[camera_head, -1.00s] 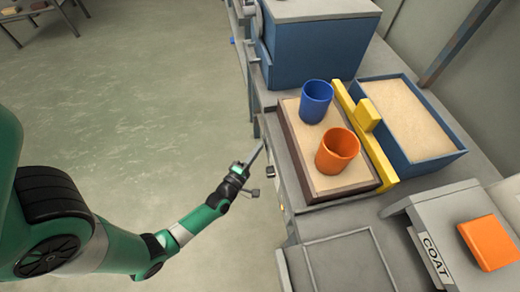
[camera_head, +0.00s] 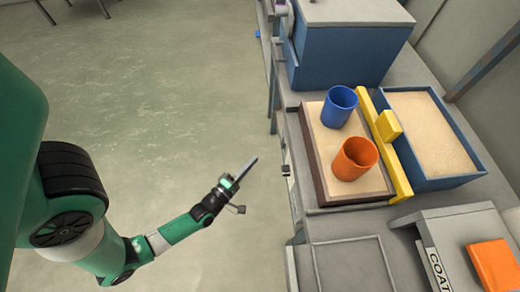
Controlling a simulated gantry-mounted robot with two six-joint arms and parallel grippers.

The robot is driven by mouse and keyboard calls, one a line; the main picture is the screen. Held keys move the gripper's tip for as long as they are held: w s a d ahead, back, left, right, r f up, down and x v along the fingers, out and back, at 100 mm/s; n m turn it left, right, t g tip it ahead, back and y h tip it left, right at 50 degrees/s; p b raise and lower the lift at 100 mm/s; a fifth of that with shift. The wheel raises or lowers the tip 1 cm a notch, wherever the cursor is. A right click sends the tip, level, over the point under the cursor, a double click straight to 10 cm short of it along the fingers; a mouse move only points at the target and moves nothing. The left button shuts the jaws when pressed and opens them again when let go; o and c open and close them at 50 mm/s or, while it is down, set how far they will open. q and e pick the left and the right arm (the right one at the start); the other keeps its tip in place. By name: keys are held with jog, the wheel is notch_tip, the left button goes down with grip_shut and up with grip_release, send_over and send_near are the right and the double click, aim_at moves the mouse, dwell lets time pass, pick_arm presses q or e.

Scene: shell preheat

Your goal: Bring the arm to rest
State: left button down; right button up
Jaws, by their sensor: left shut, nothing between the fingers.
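My left arm comes in from the left in green and black. Its gripper (camera_head: 243,172) is shut and empty, held out over the open floor to the left of the bench. It is apart from the bench and touches nothing. My right gripper is not in view.
On the grey bench, a blue cup (camera_head: 339,106) and an orange cup (camera_head: 355,158) stand upright in a sand tray (camera_head: 325,188). A yellow bar (camera_head: 386,148) separates it from a blue sand bin (camera_head: 458,181). A blue box (camera_head: 345,52) stands behind. An orange block (camera_head: 495,264) lies by the COAT label.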

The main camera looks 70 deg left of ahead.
pick_arm(q)
jog(key=shift+v, duration=1)
jog(key=shift+a+r, duration=0.1)
jog(key=shift+s+a, duration=0.1)
